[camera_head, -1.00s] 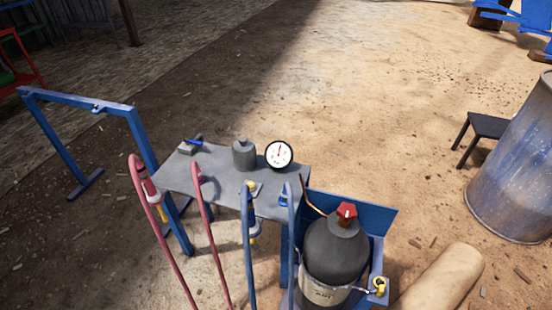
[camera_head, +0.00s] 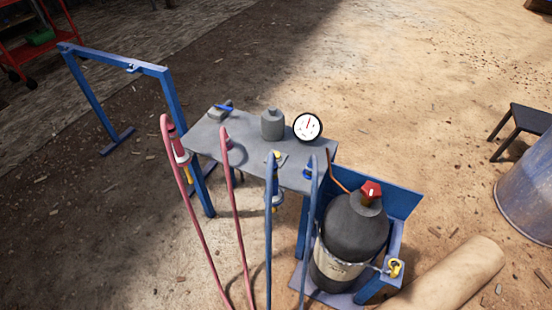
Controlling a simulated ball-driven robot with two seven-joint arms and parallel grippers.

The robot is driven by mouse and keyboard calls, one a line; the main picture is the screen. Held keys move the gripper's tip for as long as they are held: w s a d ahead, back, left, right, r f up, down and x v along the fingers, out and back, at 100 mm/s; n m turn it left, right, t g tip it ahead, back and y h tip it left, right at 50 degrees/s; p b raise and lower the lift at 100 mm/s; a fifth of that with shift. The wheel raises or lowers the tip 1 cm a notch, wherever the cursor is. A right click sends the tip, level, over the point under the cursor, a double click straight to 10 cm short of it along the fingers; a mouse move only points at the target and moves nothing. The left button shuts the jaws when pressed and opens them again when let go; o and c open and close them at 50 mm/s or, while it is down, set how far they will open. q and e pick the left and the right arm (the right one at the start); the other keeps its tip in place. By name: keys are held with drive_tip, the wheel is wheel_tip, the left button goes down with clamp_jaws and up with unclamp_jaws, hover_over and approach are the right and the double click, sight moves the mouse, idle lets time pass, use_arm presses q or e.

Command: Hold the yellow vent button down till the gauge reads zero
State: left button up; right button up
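The yellow vent button (camera_head: 276,154) is a small yellow cap on the front part of the grey bench top (camera_head: 208,137), just behind the top of a blue hose. Nothing is seen pressing on it. The round white gauge (camera_head: 307,127) stands at the back right of the bench top and faces me. Its red needle points roughly upward, and the numbers are too small to read. Neither of my grippers is in view.
Red hoses (camera_head: 204,235) and blue hoses (camera_head: 269,240) loop in front of the bench. A grey bottle with a red knob (camera_head: 371,190) stands in a blue rack (camera_head: 405,202) to its right. A blue frame (camera_head: 115,63) stands at left. Open dirt floor lies behind the bench.

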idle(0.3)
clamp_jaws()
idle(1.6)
